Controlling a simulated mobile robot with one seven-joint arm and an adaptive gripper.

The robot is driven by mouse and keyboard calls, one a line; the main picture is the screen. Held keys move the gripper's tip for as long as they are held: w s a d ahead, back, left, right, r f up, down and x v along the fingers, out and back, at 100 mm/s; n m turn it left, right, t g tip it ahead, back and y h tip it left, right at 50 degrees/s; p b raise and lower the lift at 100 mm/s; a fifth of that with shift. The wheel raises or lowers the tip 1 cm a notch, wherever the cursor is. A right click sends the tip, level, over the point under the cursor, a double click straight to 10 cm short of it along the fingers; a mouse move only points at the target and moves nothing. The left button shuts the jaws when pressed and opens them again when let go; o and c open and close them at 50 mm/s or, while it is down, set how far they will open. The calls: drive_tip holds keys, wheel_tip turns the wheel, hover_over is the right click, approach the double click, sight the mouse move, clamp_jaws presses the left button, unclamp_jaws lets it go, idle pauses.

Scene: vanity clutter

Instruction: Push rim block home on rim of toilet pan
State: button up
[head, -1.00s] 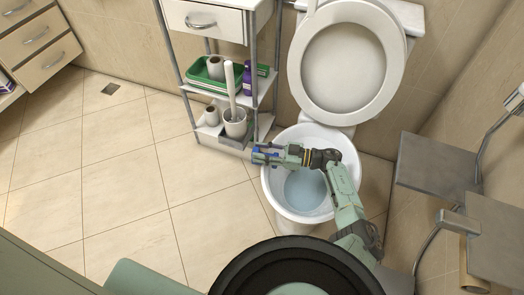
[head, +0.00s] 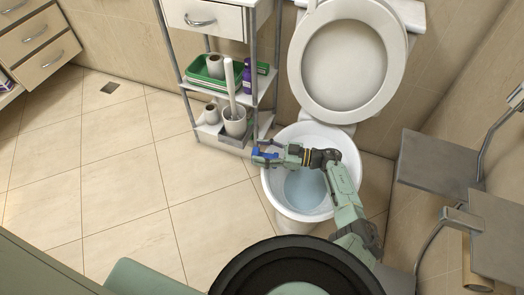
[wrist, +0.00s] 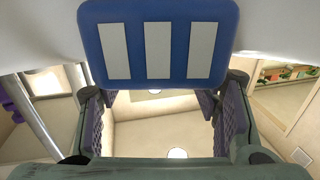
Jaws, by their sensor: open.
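The toilet pan (head: 350,160) is white, with its lid and seat raised and water in the bowl. The rim block (wrist: 160,72) is blue with three white stripes; it fills the upper middle of the wrist view, with white pan surface on both sides. In the head view the blue block (head: 266,155) shows at the pan's left rim. My gripper (head: 257,153) reaches across the bowl to that rim. Its two fingers are apart, one on each side below the block in the wrist view, with a clear gap between them. Whether the block is fully seated is hidden.
A metal shelf rack (head: 278,60) stands left of the toilet, holding a green tray (head: 197,77) and a toilet brush in its holder (head: 235,123). Grey folding seats (head: 437,165) are at the right. The floor at left is clear.

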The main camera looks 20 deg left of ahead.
drive_tip(key=shift+d, duration=0.1)
drive_tip(key=w+d, duration=0.1)
drive_tip(key=d, duration=0.6)
drive_tip(key=shift+w, duration=0.15)
drive_tip(key=shift+r, duration=0.1)
